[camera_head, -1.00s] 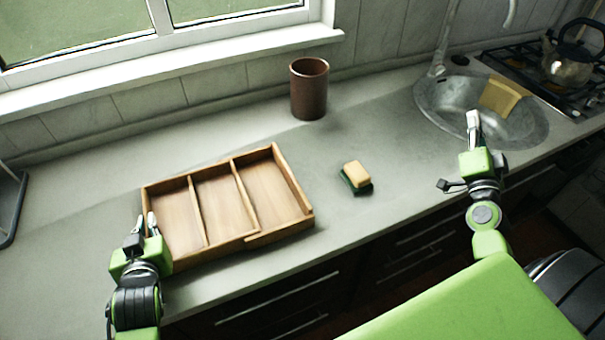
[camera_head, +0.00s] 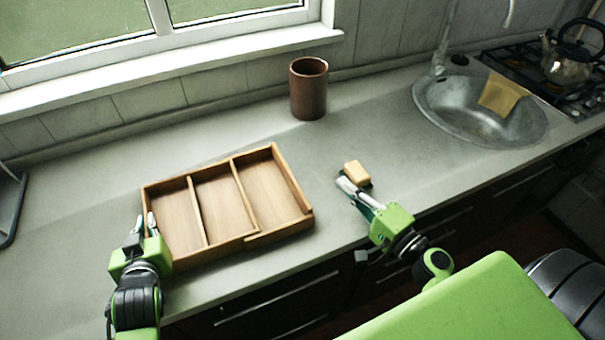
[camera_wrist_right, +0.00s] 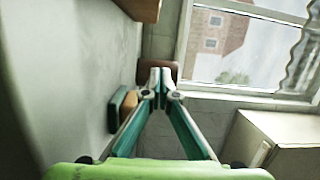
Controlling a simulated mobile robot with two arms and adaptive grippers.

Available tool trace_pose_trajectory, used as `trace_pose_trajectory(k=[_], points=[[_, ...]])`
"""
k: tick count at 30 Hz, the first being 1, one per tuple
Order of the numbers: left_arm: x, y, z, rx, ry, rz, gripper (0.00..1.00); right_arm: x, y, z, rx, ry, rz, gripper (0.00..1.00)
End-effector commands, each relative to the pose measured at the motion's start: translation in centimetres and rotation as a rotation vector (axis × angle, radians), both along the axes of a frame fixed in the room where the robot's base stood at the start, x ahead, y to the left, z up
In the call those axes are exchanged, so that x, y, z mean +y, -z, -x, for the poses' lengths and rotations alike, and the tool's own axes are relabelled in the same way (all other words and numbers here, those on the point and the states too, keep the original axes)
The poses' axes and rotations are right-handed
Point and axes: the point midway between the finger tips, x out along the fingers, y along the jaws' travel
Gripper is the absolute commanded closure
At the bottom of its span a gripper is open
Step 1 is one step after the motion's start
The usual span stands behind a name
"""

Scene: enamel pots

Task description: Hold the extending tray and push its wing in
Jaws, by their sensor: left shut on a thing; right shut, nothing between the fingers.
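The wooden extending tray (camera_head: 198,208) lies on the counter at the left, with three compartments showing. Its right-hand section, the wing (camera_head: 297,188), stands out to the right with a step in the front wall. My left gripper (camera_head: 149,222) is shut on the tray's left front wall. My right gripper (camera_head: 346,184) is shut and empty, right of the wing and apart from it, by the sponge. In the right wrist view its closed fingertips (camera_wrist_right: 160,80) show, with a wooden edge of the tray (camera_wrist_right: 142,8) at the top.
A yellow sponge with a green base (camera_head: 357,173) lies right beside my right gripper; it also shows in the wrist view (camera_wrist_right: 128,106). A brown cup (camera_head: 309,90) stands behind the tray. The sink (camera_head: 455,100) is at the right. Counter between wing and right gripper is clear.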

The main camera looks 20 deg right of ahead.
Motion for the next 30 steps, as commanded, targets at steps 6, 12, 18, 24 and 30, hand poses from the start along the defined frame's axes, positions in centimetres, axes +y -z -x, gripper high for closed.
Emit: trace_pose_trajectory(k=[6, 12, 18, 24, 30], points=[[0.1, 0.0, 0.0, 0.001, -0.001, 0.0, 1.0, 1.3, 1.5, -0.4, 0.028, -0.024, -0.041, 1.0], [0.1, 0.0, 0.0, 0.0, -0.001, -0.001, 1.0, 2.1, 1.4, -4.2, 0.026, -0.023, -0.037, 1.0], [0.1, 0.0, 0.0, 0.0, -0.001, -0.001, 1.0, 3.2, 1.4, -8.4, 0.025, -0.023, -0.037, 1.0], [0.0, 0.0, 0.0, 0.0, -0.001, 0.0, 1.0, 5.8, 1.5, -9.0, 0.029, -0.022, -0.038, 1.0], [0.0, 0.0, 0.0, 0.001, -0.001, 0.0, 1.0, 7.1, 1.5, -9.0, 0.029, -0.02, -0.037, 1.0]])
